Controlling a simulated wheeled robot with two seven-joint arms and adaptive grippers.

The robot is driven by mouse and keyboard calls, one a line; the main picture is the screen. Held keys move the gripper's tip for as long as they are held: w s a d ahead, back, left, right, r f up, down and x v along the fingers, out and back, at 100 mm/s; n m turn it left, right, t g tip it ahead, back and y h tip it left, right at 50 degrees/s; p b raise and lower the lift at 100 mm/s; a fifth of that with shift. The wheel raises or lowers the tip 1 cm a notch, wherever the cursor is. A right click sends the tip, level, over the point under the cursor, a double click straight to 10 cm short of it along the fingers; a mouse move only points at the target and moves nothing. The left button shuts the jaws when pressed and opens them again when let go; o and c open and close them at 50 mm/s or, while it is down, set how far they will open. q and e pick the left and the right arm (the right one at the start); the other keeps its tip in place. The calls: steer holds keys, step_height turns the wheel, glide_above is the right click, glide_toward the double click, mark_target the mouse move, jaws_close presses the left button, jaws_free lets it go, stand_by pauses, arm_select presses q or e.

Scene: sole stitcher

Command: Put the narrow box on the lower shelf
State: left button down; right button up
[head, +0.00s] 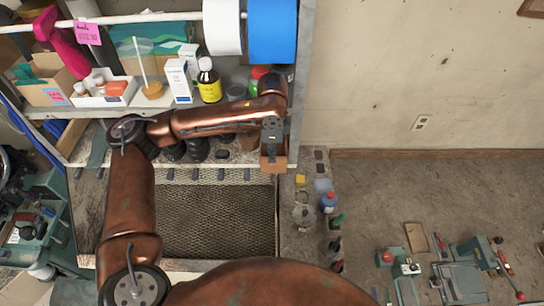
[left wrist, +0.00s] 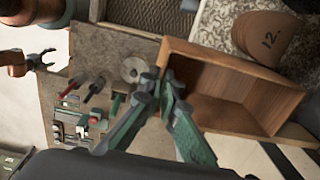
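The narrow box appears to be the open-topped wooden box (head: 273,160), below my left gripper (head: 272,128) near the rack's right post. In the left wrist view the box (left wrist: 240,75) is large and tilted, with its empty inside showing. My left gripper (left wrist: 163,88) straddles the box's near wall, one fingertip outside and one inside, closed on it. My right gripper (left wrist: 42,62) shows small at the upper left of the left wrist view, its fingers apart and empty. The shelf (head: 132,108) carries several goods; the level below it is partly hidden by my left arm.
A yellow-labelled bottle (head: 209,82) and a white carton (head: 179,82) stand on the shelf near my left arm. Paper rolls (head: 272,30) hang above. A blue bottle (head: 328,202) and small items stand right of the mesh panel (head: 215,220).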

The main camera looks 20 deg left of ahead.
arm_select(q)
steer(key=shift+w+f, duration=0.1)
steer(key=shift+f, duration=0.35)
stand_by(0.6)
steer(key=c, duration=2.1)
jaws_free()
steer(key=shift+c, duration=0.5)
steer(key=shift+r, duration=0.1)
steer(key=shift+r, duration=3.65)
